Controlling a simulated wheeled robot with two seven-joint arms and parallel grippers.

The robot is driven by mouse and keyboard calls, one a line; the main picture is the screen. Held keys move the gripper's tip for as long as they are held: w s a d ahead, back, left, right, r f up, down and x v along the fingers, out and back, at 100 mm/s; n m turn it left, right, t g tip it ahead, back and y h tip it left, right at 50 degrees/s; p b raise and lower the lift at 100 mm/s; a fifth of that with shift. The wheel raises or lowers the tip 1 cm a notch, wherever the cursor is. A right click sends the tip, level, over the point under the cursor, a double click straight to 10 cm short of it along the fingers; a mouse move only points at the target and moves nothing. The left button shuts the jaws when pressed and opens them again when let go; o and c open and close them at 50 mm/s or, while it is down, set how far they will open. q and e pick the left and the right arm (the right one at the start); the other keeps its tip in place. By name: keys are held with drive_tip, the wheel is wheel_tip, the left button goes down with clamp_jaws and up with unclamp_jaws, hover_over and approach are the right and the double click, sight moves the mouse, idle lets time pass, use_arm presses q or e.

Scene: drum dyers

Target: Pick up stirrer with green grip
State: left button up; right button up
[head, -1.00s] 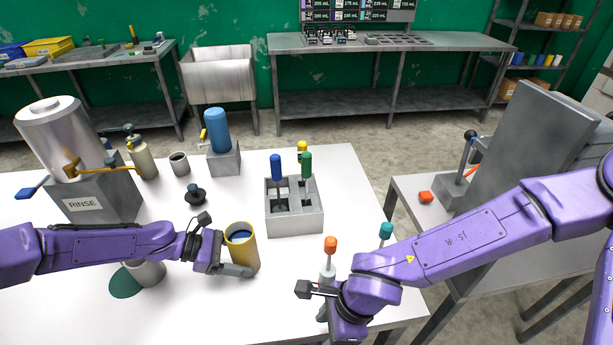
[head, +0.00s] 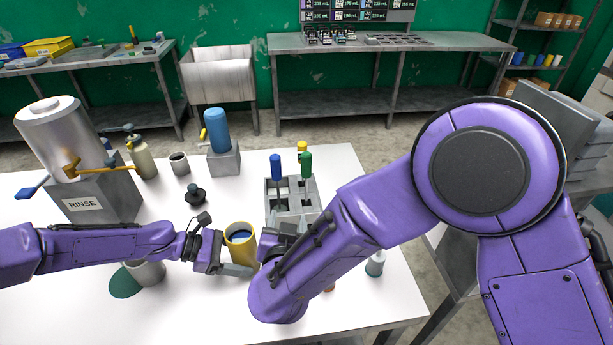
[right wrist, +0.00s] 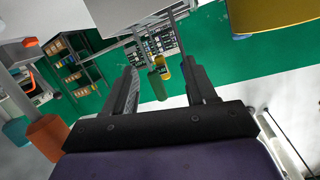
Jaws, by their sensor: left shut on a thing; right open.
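The stirrer with the green grip (head: 306,164) stands upright in the grey compartment holder (head: 270,211). Its green grip (right wrist: 158,86) shows between my right fingers in the right wrist view, apart from them and farther off. My right gripper (head: 285,236) is open and empty, at the near side of the holder; its arm hides the holder's lower right part. My left gripper (head: 236,269) is shut on the yellow cup (head: 243,256), which holds dark blue liquid and stands on the white table.
A blue-grip stirrer (head: 276,168) and a yellow-grip stirrer (head: 302,146) stand close to the green one. A black knobbed piece (head: 195,195) and the rinse tank (head: 55,140) are at left.

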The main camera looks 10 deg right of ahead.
sight(305, 173)
drive_tip(key=w+d+r+h, duration=0.1)
drive_tip(key=w+d, duration=0.1)
drive_tip(key=w, duration=0.2)
drive_tip(key=w+d+r+t+h, duration=0.1)
drive_tip(key=w+d, duration=0.1)
drive_tip(key=w, duration=0.2)
drive_tip(key=w+d+r+t+h, duration=0.1)
drive_tip(key=w+d, duration=0.1)
drive_tip(key=w, duration=0.3)
drive_tip(key=shift+r+h, duration=0.3)
drive_tip(key=shift+r, duration=0.05)
drive_tip(key=c, duration=1)
